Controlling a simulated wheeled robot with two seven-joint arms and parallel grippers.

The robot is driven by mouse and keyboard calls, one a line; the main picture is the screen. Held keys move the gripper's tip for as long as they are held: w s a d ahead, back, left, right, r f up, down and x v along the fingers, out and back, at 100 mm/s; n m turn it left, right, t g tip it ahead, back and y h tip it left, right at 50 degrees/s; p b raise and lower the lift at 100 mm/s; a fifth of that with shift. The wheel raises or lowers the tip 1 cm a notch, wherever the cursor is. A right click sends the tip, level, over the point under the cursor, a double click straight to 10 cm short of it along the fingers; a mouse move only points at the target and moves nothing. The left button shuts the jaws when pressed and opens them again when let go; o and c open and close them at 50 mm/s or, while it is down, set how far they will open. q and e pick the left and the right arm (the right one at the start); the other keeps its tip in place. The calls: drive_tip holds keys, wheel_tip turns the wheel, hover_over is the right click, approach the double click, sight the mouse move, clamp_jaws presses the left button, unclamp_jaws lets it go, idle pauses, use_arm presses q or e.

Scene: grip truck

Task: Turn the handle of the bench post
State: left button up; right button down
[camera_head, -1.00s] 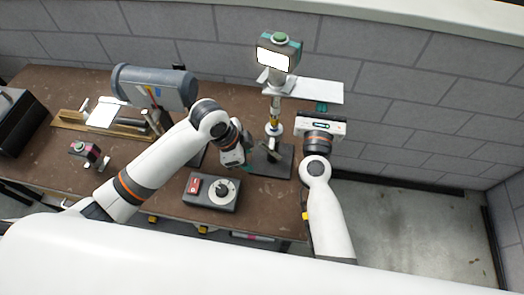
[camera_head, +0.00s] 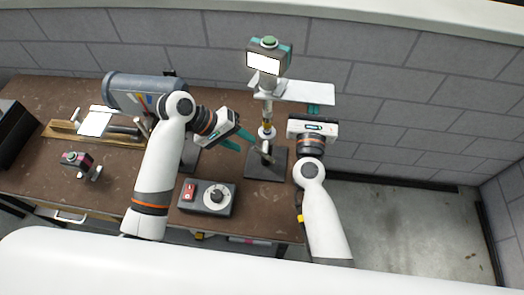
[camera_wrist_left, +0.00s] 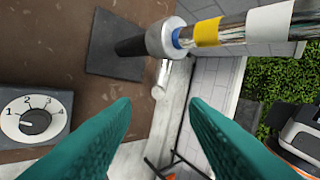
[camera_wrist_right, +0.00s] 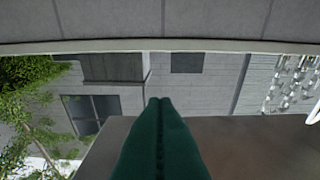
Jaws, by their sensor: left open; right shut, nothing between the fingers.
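The bench post (camera_head: 266,116) stands upright on a dark square base (camera_head: 277,168), near the right end of the brown bench. A short handle (camera_head: 262,156) sits low on the post. The handle lies beyond the fingertips, with no contact visible. My right gripper (camera_wrist_right: 160,102) is shut and empty; in the head view it is right of the post.
A dial box with a red switch (camera_head: 207,197) stands on the bench in front of the post. A grey cylinder (camera_head: 140,92) and a wooden board (camera_head: 62,129) lie left. The floor is clear at right.

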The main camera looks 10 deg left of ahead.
sight(265, 152)
use_arm(q)
drive_tip(key=x, duration=0.9)
clamp_jaws()
drive_tip(key=y, duration=0.3)
drive_tip(key=shift+d+r+y, duration=0.15)
drive_tip(key=shift+d+y, duration=0.1)
drive_tip(key=shift+y, duration=0.05)
drive_tip(key=shift+d+m+y, duration=0.15)
drive_tip(key=shift+m+y, duration=0.15)
drive_tip(key=shift+y, duration=1.5)
